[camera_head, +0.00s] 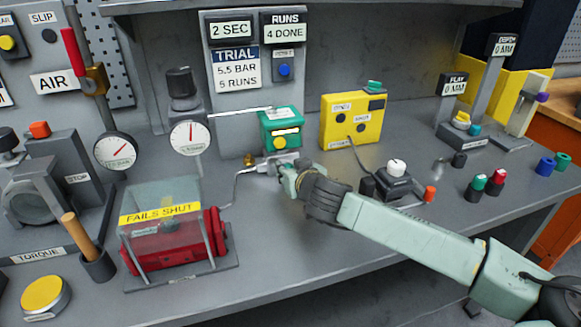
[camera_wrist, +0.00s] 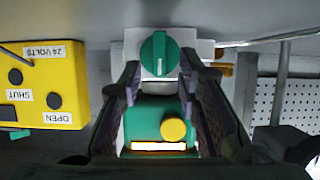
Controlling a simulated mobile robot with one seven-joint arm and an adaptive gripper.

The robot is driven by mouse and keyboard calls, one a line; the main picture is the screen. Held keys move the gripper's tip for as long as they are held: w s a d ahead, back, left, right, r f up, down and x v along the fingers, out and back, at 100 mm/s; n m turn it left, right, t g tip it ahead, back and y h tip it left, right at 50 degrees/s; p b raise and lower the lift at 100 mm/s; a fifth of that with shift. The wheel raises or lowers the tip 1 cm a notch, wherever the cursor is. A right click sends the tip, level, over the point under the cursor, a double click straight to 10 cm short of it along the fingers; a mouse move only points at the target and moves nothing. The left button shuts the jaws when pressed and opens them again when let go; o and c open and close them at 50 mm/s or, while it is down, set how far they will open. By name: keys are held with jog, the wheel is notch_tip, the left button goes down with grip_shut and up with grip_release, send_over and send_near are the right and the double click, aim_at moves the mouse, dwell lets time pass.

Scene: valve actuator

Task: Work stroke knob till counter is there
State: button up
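The RUNS counter (camera_head: 285,32) reads 4 DONE. The trial card (camera_head: 231,67) reads 5.5 BAR and what looks like 5 RUNS. A round green knob (camera_wrist: 160,53) with a pale pointer line sits on a white block in the wrist view; I see no label on it. Beside it is the green box (camera_head: 281,128) with a yellow button (camera_wrist: 173,129). My gripper (camera_wrist: 160,78) is open, its fingertips on either side of the knob's near edge; I cannot tell whether they touch it. In the head view my gripper (camera_head: 290,178) hides the knob.
A yellow box (camera_head: 352,120) labelled OPEN and SHUT stands right of the green box. A guarded red actuator (camera_head: 175,243) marked FAILS SHUT is left. A gauge (camera_head: 190,138) and a blue button (camera_head: 285,69) are behind. A white-topped knob unit (camera_head: 395,180) is right of my wrist.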

grip_shut()
dwell(0.3)
